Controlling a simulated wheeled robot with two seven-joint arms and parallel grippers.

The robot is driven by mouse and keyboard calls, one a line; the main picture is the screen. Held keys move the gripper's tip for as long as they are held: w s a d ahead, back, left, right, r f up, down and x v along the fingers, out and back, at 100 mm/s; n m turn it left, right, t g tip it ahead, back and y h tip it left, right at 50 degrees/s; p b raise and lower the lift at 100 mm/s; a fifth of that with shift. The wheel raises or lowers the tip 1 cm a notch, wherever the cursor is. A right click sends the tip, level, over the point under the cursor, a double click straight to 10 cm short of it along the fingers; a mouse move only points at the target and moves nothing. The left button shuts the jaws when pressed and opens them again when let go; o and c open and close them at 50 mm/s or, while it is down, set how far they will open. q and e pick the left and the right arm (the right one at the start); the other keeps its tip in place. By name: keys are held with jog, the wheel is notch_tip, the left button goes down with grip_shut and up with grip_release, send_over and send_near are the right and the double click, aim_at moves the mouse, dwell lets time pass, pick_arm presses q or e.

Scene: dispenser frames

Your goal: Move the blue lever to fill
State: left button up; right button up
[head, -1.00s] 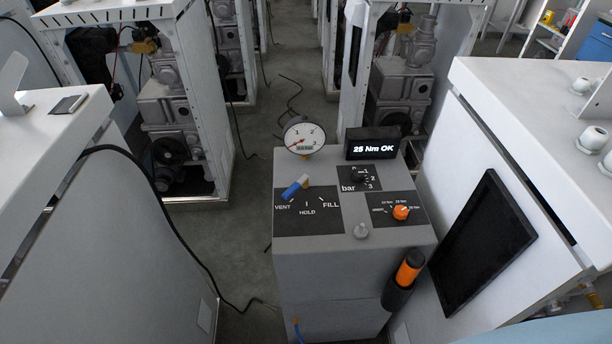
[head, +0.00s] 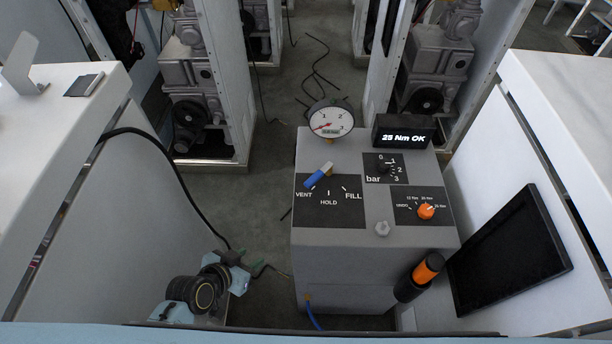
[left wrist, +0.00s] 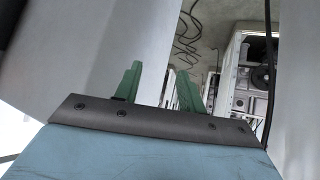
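The blue lever (head: 318,175) sits on a black plate (head: 328,212) marked VENT, HOLD and FILL, on top of a grey dispenser box (head: 350,265). Its blue end points down-left to VENT. My left gripper (head: 249,262) is low, left of the box and apart from it, well below the lever. In the left wrist view its two green fingers (left wrist: 158,88) stand apart with nothing between them. The lever does not show in that view. My right gripper is not in view.
A round gauge (head: 331,119) and a display (head: 402,138) reading "25 Nm OK" stand behind the lever. An orange knob (head: 426,212) and an orange-black tool (head: 420,277) are to the right. White cabinets flank both sides. A black cable (head: 175,165) hangs at left.

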pick_arm(q)
jog(key=w+d+r+m+t+h+p, duration=0.1)
jog(key=w+d+r+m+h, duration=0.15)
jog(key=r, duration=0.75)
jog(key=w+d+r+m+t+h, duration=0.1)
jog(key=d+r+h, duration=0.15)
jog(key=r, duration=0.75)
jog(key=y, duration=0.1)
send_near(313, 179)
jog(key=x, duration=0.7)
jog(key=shift+w+f, duration=0.1)
jog(key=shift+w, duration=0.05)
grip_shut()
